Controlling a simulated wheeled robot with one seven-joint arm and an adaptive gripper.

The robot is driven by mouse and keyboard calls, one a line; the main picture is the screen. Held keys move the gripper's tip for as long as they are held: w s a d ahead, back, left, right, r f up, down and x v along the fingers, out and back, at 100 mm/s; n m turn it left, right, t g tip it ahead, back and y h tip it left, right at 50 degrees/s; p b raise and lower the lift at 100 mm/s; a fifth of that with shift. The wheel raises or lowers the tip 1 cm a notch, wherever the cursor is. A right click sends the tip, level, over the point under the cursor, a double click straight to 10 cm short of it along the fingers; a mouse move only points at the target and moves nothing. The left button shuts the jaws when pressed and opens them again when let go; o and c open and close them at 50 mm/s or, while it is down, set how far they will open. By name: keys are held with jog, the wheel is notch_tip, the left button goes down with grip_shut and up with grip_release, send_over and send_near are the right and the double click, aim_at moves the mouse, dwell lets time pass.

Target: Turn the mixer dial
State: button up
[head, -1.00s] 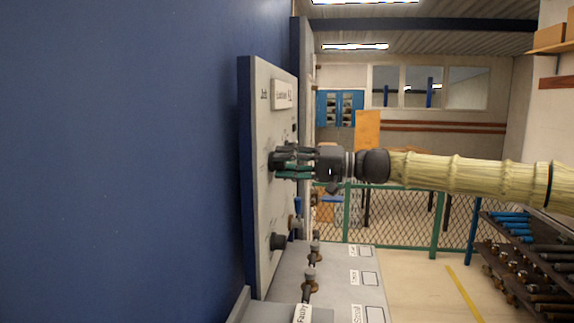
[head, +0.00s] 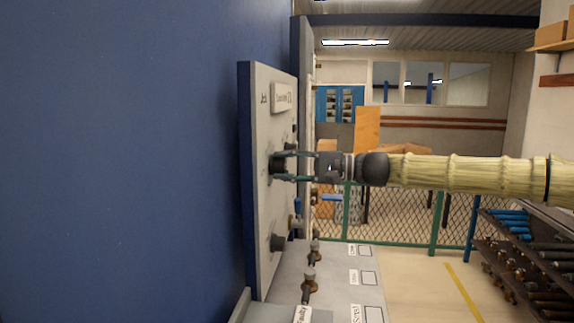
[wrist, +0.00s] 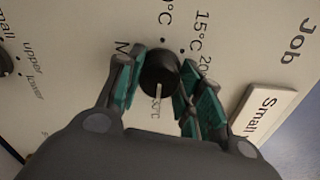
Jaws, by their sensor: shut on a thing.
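The mixer dial is a round black knob (wrist: 160,72) with a pale pointer line, on a light panel with temperature marks such as 15°C around it. The line points toward the bottom of the wrist view, near a partly hidden mark. My gripper (wrist: 161,88) has one green-padded finger on each side of the dial and is shut on it. In the head view the dial (head: 277,164) shows at the panel face, with my gripper (head: 285,165) reaching it from the right, its fingers above and below.
The upright panel (head: 266,210) carries other knobs, including a dark one (head: 278,242) below the dial. A bench (head: 335,275) with brass fittings and labels juts out underneath. A pipe rack (head: 530,265) stands at the right. A blue wall (head: 120,160) fills the left.

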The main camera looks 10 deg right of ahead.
dwell(0.4)
jog(key=o, duration=1)
jog(key=v, duration=1.2)
